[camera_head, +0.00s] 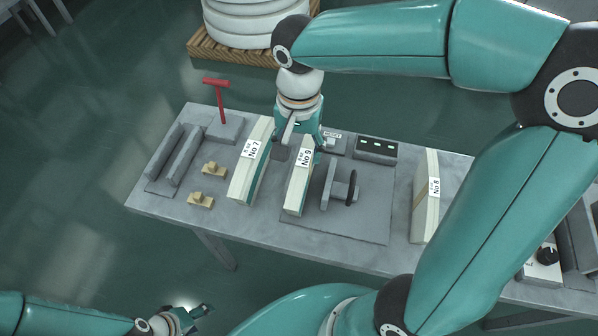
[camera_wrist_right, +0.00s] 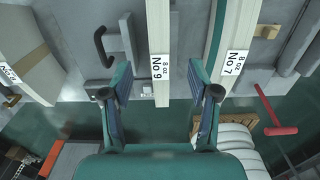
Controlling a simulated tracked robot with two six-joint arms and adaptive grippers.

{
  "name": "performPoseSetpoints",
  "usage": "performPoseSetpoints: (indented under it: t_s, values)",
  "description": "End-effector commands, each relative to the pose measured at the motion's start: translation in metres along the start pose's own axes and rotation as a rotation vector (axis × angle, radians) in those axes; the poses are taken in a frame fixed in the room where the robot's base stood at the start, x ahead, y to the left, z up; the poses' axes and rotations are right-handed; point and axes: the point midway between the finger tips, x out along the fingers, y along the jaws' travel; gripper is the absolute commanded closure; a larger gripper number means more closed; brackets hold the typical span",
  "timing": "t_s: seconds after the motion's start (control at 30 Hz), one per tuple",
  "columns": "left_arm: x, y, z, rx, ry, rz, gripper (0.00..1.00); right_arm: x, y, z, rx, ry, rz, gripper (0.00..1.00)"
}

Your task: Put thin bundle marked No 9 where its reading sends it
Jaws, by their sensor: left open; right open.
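The thin bundle marked No 9 (camera_head: 297,190) is a narrow pale block with a white label, standing on the left part of a grey plate (camera_head: 365,222). It also shows in the right wrist view (camera_wrist_right: 160,35). My right gripper (camera_head: 301,146) is open at the bundle's far end; in the right wrist view its fingers (camera_wrist_right: 160,85) lie either side of the bundle, with gaps. A grey gauge (camera_head: 328,186) with a black handle stands just right of the bundle. My left gripper (camera_head: 190,316) is open and empty, low at left.
Bundle No 7 (camera_head: 246,176) stands close on the left, bundle No 8 (camera_head: 424,205) on the right. Two yellow blocks (camera_head: 205,185), a slotted grey rack (camera_head: 170,160) and a red T-handle (camera_head: 217,95) are at left. A box with a black knob (camera_head: 546,258) is at far right.

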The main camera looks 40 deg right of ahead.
Motion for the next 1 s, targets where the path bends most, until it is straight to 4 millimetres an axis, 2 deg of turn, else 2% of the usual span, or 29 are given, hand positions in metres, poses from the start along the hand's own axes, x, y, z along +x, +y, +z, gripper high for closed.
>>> performPoseSetpoints:
  t_s: [0.03, 0.3, 0.5, 0.7, 0.97, 1.0]
  values:
    - [0.000, 0.000, 0.000, 0.000, 0.000, 0.000, 0.40, 0.012, 0.001, 0.001, 0.000, -0.004, 0.006, 0.40]
    - [0.001, 0.000, 0.000, 0.000, 0.000, 0.000, 0.40, 0.063, 0.001, 0.001, -0.002, -0.003, 0.005, 0.40]
    - [0.001, 0.000, 0.000, 0.000, 0.000, 0.000, 0.40, 0.089, 0.000, 0.001, -0.001, -0.002, 0.003, 0.40]
    - [0.001, 0.000, 0.000, 0.000, 0.000, 0.000, 0.40, 0.099, 0.000, 0.000, -0.001, -0.001, 0.000, 0.40]
    - [0.001, 0.000, 0.000, 0.000, 0.000, 0.000, 0.40, 0.099, 0.000, 0.000, -0.002, -0.001, 0.000, 0.40]
    - [0.001, 0.000, 0.000, 0.000, 0.000, 0.000, 0.40, 0.099, -0.001, 0.000, -0.002, -0.001, 0.000, 0.46]
